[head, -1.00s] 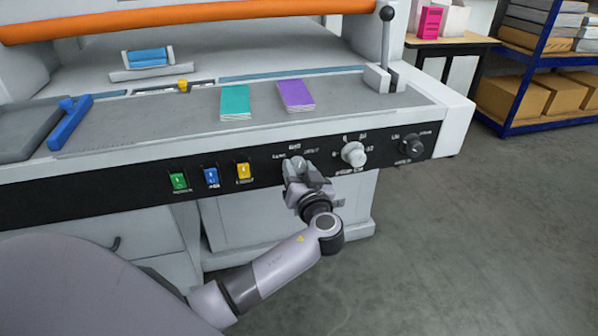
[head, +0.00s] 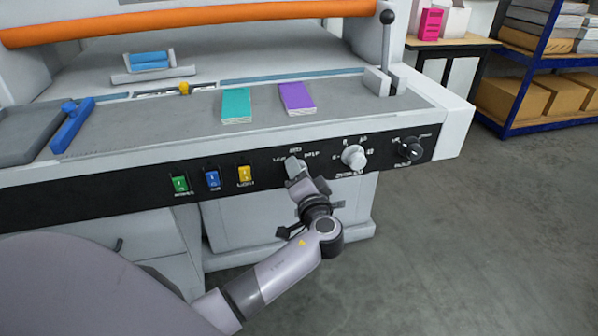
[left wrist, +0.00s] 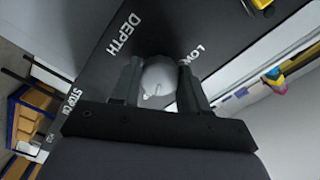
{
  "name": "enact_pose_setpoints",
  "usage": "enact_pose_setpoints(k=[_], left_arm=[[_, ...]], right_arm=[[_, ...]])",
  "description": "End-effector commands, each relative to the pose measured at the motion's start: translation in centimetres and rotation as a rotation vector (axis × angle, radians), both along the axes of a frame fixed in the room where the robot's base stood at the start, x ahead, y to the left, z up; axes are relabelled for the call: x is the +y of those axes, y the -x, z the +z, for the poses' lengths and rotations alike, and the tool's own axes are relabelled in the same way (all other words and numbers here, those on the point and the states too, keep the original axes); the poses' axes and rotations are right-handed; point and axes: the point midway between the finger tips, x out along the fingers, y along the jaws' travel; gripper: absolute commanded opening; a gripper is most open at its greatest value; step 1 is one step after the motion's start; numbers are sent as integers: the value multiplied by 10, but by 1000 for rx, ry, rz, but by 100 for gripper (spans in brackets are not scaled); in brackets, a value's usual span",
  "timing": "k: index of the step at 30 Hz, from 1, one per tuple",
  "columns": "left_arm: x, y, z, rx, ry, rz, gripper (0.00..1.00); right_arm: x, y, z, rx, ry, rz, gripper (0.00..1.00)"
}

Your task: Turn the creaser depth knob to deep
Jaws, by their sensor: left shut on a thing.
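The creaser depth knob (left wrist: 158,82) is a pale round knob with a small light pointer mark. It shows in the left wrist view between the two dark fingers, beside the printed word DEPTH. My left gripper (left wrist: 158,74) is shut on it, one finger on each side. In the head view my left gripper (head: 296,172) reaches up to the black control panel (head: 130,200), and its hand covers most of the knob. The label at the pointer is not readable in the head view. My right gripper is not in view.
To the right are a white knob (head: 353,157) and a black knob (head: 410,149). Green (head: 180,184), blue (head: 212,180) and yellow (head: 245,175) switches sit to the left. Teal (head: 236,104) and purple (head: 297,97) booklets lie above. A lever (head: 386,50) stands at right.

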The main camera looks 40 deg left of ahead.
Motion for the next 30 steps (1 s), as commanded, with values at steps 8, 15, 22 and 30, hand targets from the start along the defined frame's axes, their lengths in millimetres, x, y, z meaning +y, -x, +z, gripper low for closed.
enact_pose_setpoints(k=[8, 15, 22, 30], left_arm=[[-1, 1, -2, 30, -20, 1, 14], [-1, 1, -2, 31, -20, 0, 14], [-1, 1, -2, 30, -21, 0, 68], [-2, 2, -1, 27, -20, 0, 68]], right_arm=[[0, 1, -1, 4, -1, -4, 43], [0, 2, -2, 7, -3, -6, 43], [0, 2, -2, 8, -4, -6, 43], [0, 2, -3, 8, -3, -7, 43]])
